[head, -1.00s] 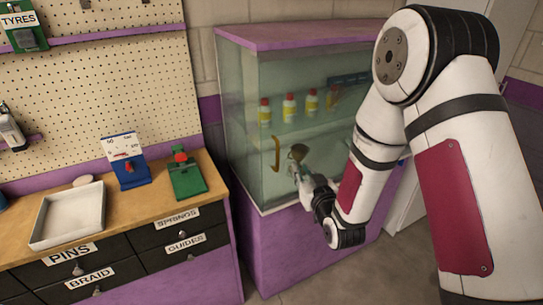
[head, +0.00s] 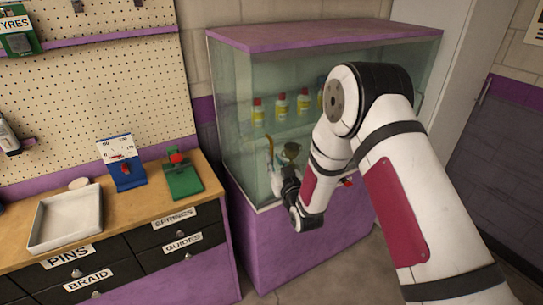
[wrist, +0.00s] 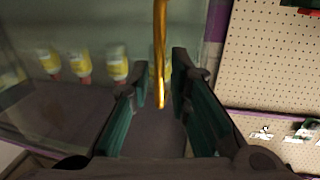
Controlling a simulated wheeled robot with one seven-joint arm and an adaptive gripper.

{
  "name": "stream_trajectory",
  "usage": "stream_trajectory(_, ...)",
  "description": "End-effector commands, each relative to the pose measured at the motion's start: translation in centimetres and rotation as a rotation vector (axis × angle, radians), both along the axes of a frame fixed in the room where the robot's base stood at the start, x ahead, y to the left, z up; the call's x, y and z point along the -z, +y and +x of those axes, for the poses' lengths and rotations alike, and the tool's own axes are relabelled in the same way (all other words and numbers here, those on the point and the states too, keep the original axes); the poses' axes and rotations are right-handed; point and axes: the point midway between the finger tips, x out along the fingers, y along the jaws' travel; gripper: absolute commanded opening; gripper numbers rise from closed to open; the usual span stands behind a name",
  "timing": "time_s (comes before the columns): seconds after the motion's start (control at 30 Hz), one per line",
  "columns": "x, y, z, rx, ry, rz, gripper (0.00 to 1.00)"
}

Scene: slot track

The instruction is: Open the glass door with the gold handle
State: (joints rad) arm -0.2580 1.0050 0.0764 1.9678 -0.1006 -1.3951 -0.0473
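The glass door (head: 248,110) is the front of a cabinet with a purple top and base, and it looks shut. Its gold handle (head: 270,150) is a slim upright bar near the door's left edge. In the head view my gripper (head: 279,176) is at the handle's lower end, partly hidden by my arm. In the wrist view the gold handle (wrist: 160,50) comes down between the two dark green fingers of my gripper (wrist: 160,82). The fingers are apart, with a gap on both sides of the bar. Depth around the bar is hard to judge.
Several white and yellow bottles (head: 281,107) stand on a shelf behind the glass. To the left, a workbench (head: 130,205) carries a white tray (head: 66,218), a blue gauge and a green tool.

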Motion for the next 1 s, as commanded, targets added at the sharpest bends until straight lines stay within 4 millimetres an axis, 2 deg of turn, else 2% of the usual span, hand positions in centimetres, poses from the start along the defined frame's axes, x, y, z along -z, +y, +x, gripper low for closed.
stream_trajectory(0.2,0.0,1.0,2.4,0.0,-0.002,0.001,0.18)
stream_trajectory(0.6,0.0,1.3,3.1,0.0,0.0,0.0,0.18)
stream_trajectory(0.7,0.0,1.3,3.1,0.001,0.0,0.0,0.0)
stream_trajectory(1.0,0.0,1.1,3.1,0.001,0.0,0.0,0.0)
